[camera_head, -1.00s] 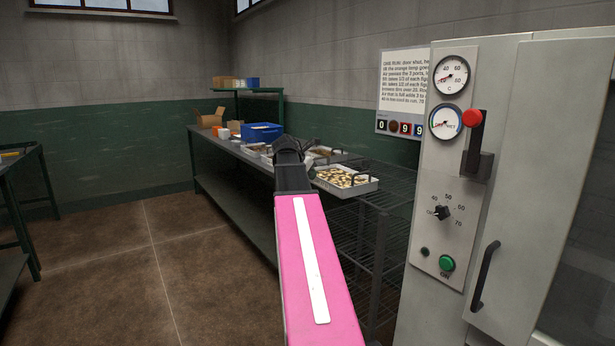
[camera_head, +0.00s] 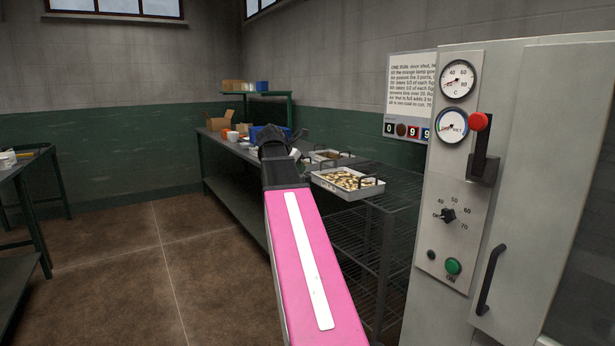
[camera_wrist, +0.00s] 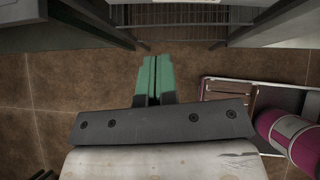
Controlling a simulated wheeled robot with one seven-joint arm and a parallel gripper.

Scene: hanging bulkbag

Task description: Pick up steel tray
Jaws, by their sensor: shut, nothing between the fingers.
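A steel tray (camera_head: 347,188) with black handles, filled with pale and brown pieces, sits on the near end of the wire rack, in the middle of the head view. Another steel tray (camera_head: 326,157) lies behind it, partly hidden. My gripper (camera_wrist: 154,76) shows in the wrist view with its green fingers closed together and nothing between them, above the brown floor. In the head view my pink arm covers part of the bench, and my fingertips cannot be made out. No tray can be made out in the wrist view.
A grey cabinet (camera_head: 465,215) with gauges, a red lever and a door handle stands close on the right. The wire rack (camera_head: 355,235) adjoins a long bench (camera_head: 235,190) with a blue bin (camera_head: 268,133). Another table (camera_head: 25,165) stands left. Floor between is clear.

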